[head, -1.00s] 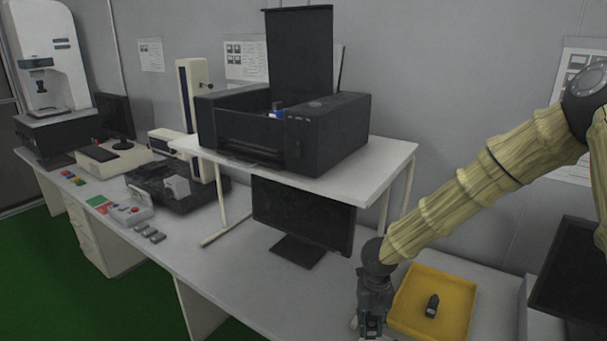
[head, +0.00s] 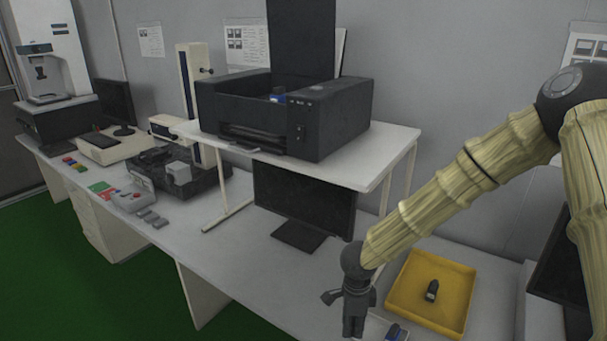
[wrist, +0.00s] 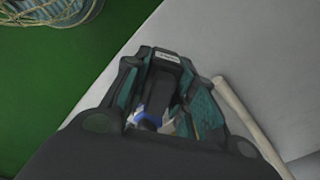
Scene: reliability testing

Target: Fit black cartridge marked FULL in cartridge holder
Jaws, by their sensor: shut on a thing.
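My gripper (wrist: 160,100) is shut on a black cartridge (wrist: 166,78) with a blue-and-white part in the wrist view. A small pale label shows at its far end; its text is too small to read. In the head view my gripper (head: 355,325) hangs at the bottom edge, left of the yellow tray, with its fingertips cut off or hidden. The open black printer (head: 285,125) stands on a white raised shelf, with a blue-topped part (head: 278,96) inside. The cartridge holder cannot be clearly made out inside it.
The yellow tray (head: 462,275) holds another small dark cartridge (head: 432,290). A small dark-and-blue item (head: 396,332) shows at the bottom edge, partly cut off. A monitor (head: 303,205) stands under the shelf (head: 365,178). The white bench (head: 250,255) is clear in front of it.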

